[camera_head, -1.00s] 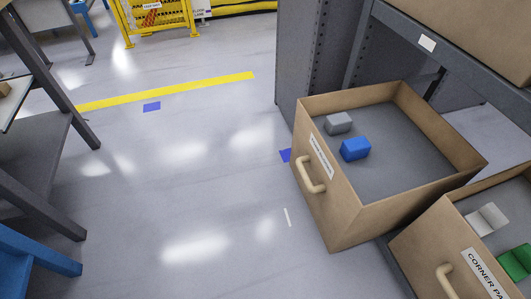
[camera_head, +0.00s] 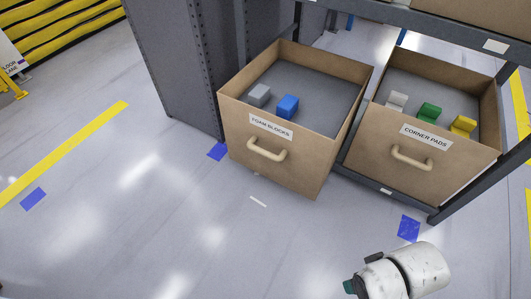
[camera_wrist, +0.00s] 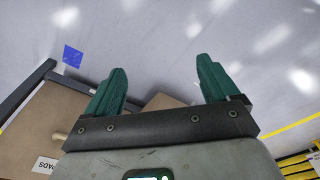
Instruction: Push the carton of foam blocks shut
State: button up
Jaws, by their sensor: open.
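The foam blocks carton (camera_head: 320,178) is a brown open-topped box pulled out from the shelf, labelled "FOAM BLOCKS". Its front has a pale handle (camera_head: 266,151). A grey block (camera_head: 259,95) and a blue block (camera_head: 288,106) lie inside it. In the wrist view my gripper (camera_wrist: 158,82) shows two green fingers spread apart with nothing between them, over the floor. In the head view part of my white arm shows at the bottom right, clear of the carton.
The corner pads carton (camera_head: 370,160), with white, green and yellow pieces, stands to the right. A grey shelf upright (camera_head: 180,70) is at the left. Blue floor marks (camera_head: 409,228) and a yellow line (camera_head: 70,150) lie on open floor in front.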

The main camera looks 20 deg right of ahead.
aim_at(299, 154)
jog(key=i+j+z, duration=0.2)
jog(key=i+z, duration=0.25)
jog(key=i+j+z, duration=0.2)
jog(key=j+z, duration=0.15)
jog(key=z, duration=0.15)
